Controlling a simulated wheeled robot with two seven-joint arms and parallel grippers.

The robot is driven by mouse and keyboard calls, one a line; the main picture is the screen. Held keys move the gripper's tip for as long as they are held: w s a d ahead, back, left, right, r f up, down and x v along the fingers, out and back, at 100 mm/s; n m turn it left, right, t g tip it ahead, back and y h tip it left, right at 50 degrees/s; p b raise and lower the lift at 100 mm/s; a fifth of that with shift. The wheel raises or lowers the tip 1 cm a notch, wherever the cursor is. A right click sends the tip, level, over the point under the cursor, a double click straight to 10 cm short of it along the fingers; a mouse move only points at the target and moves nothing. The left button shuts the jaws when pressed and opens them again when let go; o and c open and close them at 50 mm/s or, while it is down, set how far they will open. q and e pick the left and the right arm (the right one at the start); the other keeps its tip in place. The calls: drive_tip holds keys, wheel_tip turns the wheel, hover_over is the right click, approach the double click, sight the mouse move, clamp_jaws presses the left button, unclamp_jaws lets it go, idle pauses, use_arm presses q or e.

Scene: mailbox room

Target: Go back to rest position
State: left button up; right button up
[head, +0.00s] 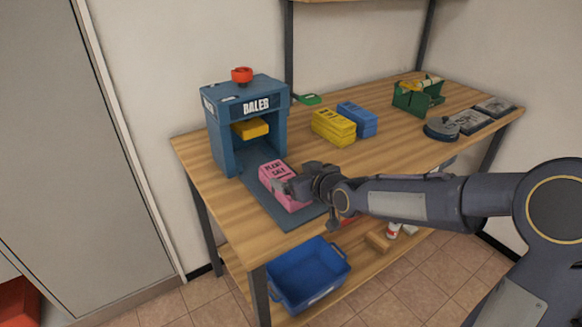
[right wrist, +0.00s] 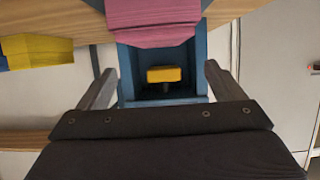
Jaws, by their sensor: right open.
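My right gripper (head: 296,186) is at the pink block (head: 271,171) lettered "PLANT SALE", which lies on the dark tray of the blue baler (head: 257,104). In the right wrist view my right gripper (right wrist: 160,85) has its two fingers wide apart. The pink block (right wrist: 153,20) shows at the top of that view, beyond the fingertips, with the baler's opening and its yellow press (right wrist: 164,75) behind. I cannot tell whether a finger touches the block. My left gripper is not in view.
A yellow block stack (head: 333,127) and a blue one (head: 357,119) stand on the wooden table (head: 400,137). A green crate (head: 418,97) and a dark round item (head: 441,128) are farther right. A blue bin (head: 308,272) sits on the lower shelf.

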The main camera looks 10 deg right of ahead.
drive_tip(key=shift+s+d+r, duration=0.2)
drive_tip(key=shift+s+r, duration=0.05)
drive_tip(key=s+d+r+m+g+h+p, duration=0.15)
drive_tip(key=s+d, duration=0.25)
drive_tip(key=s, duration=0.4)
drive_tip(key=s+d+r+m+g+h+p, duration=0.1)
drive_tip(key=s+d+r+m+g+p, duration=0.15)
drive_tip(key=s, duration=0.45)
drive_tip(key=s+m+g+y+p, duration=0.1)
drive_tip(key=s+m+g+p, duration=0.1)
drive_tip(key=s, duration=1.7)
drive_tip(key=shift+d+f+g+p, duration=0.2)
drive_tip(key=shift+g+p, duration=0.3)
drive_tip(key=shift+p, duration=0.45)
